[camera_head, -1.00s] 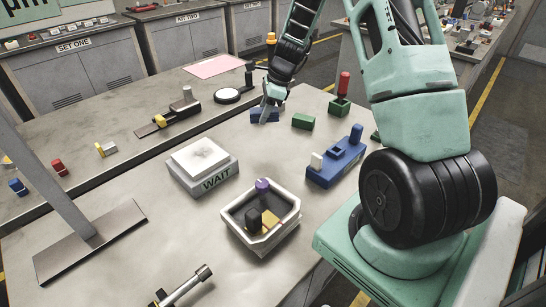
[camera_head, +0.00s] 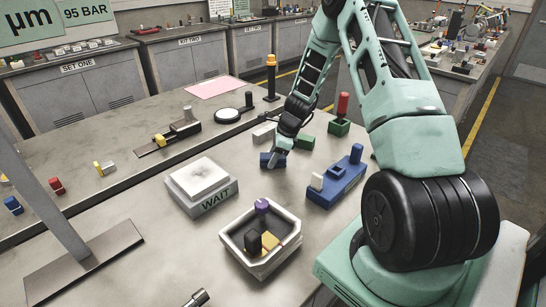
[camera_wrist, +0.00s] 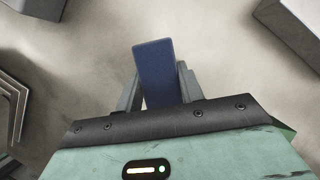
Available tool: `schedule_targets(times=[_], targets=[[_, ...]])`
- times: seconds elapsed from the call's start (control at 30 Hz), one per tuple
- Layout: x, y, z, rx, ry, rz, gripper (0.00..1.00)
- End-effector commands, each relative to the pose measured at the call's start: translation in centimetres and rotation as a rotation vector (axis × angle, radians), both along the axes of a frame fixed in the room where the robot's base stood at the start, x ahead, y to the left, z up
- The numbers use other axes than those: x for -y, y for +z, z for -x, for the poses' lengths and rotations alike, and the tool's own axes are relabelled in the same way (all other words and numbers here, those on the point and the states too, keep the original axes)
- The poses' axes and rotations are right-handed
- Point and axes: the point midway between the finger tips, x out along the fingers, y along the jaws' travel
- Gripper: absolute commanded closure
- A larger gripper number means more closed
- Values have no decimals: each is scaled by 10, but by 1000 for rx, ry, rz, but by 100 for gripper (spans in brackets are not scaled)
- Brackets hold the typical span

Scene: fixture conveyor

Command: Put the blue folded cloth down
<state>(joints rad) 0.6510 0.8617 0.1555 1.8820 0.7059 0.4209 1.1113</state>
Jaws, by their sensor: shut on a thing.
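The blue folded cloth (camera_head: 268,160) looks like a small flat-sided blue block in the head view, in the middle of the bench. My gripper (camera_head: 279,157) is shut on it from above. In the wrist view the cloth (camera_wrist: 155,65) stands out between the two grey fingers of my gripper (camera_wrist: 158,88), which press on its sides. I cannot tell whether its underside touches the bench (camera_head: 150,230) or hangs just above it.
A grey block (camera_head: 264,133) and a green block (camera_head: 305,142) lie close behind the cloth. A blue fixture (camera_head: 335,182) stands right, a WAIT pad (camera_head: 213,204) left, and a white tray (camera_head: 262,262) with several parts in front. Bare bench lies between the cloth and pad.

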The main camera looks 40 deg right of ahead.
Motion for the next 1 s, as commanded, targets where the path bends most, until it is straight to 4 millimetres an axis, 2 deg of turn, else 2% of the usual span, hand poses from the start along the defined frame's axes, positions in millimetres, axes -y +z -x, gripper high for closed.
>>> schedule_targets(times=[0.4,0.43,0.5,0.8,1.0], targets=[[0,-7,0,1,1,1,84],[0,-6,0,2,0,2,54],[0,-6,0,0,1,2,41],[-1,-6,1,-2,2,-1,41],[5,13,4,2,2,3,41]])
